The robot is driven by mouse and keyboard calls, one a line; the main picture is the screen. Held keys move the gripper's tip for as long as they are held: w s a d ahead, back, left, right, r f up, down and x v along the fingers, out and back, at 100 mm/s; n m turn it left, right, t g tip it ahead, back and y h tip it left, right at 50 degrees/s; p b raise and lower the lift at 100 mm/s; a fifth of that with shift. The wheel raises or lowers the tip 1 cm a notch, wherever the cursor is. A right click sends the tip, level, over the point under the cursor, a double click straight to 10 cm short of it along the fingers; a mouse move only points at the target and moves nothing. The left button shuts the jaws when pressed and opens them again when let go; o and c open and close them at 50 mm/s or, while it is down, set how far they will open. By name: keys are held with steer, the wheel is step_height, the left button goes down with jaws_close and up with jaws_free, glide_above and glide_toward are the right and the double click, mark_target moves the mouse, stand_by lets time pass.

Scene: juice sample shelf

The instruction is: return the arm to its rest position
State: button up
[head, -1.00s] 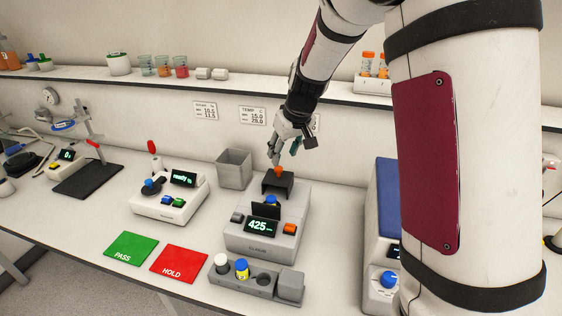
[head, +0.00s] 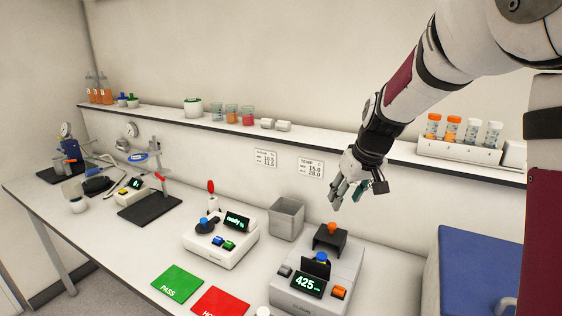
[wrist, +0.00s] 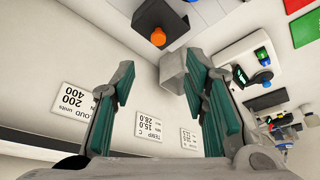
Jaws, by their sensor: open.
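My gripper (head: 347,203) hangs in the air in front of the wall, above and behind the grey meter reading 425 (head: 318,282). Its two fingers (wrist: 160,75) are apart, with nothing between them in the wrist view. My arm reaches down from the upper right, past the shelf edge. An orange cap (head: 332,227) sits at the black holder (head: 330,238) on the grey meter, clear of my fingers. The orange cap also shows in the wrist view (wrist: 158,38).
A grey bin (head: 286,218), a white meter (head: 222,245), green PASS (head: 177,284) and red HOLD (head: 220,302) mats and a blue-topped device (head: 480,262) are on the bench.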

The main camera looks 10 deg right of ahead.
steer(key=s+a+r, duration=0.4)
steer(key=s+r, duration=0.4)
steer(key=s, duration=0.5)
steer(key=s+a+m+t, duration=0.1)
steer(key=s, duration=1.6)
steer(key=shift+a+m+h, duration=0.25)
steer(key=shift+m+h, duration=0.15)
